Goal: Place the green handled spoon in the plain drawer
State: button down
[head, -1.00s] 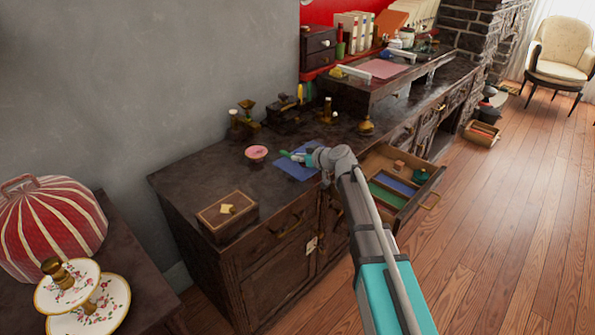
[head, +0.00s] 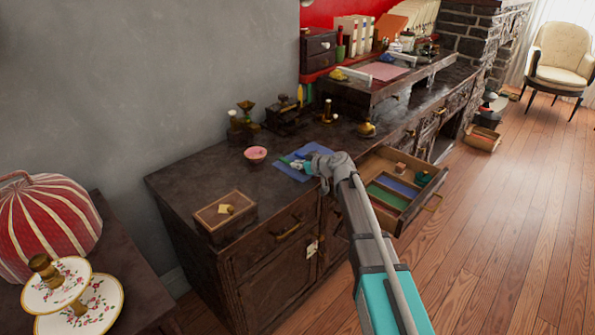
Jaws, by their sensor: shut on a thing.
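My gripper (head: 299,164) is low over the blue mat (head: 288,174) on the dark cabinet top. It is shut on the green handled spoon (head: 285,160), whose green end pokes out at the left of the jaws. The rest of the spoon is hidden or too small to make out. An open drawer (head: 436,179) juts out of the cabinet front, right of my arm. It has a green-lined section, a blue-lined section and a plain wooden section with small objects in it. My arm hides part of the drawer's near side.
A pink-topped bowl (head: 255,155) stands left of the mat, and a wooden box (head: 224,216) nearer the front. Brass pieces (head: 326,112) and a brass pot (head: 366,129) stand behind. A raised tray stand (head: 375,85) is at the back right. The cabinet top left of the bowl is clear.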

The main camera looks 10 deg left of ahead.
jog(key=shift+f+b, duration=0.35)
jog(key=shift+f, duration=0.15)
jog(key=c, duration=0.8)
grip_release()
jog(key=shift+s+d+r, duration=0.1)
jog(key=p+v, duration=0.5)
jog(key=v, duration=0.8)
jog(key=shift+d+r, duration=0.15)
jog(key=shift+d, duration=0.05)
jog(key=shift+s, duration=0.1)
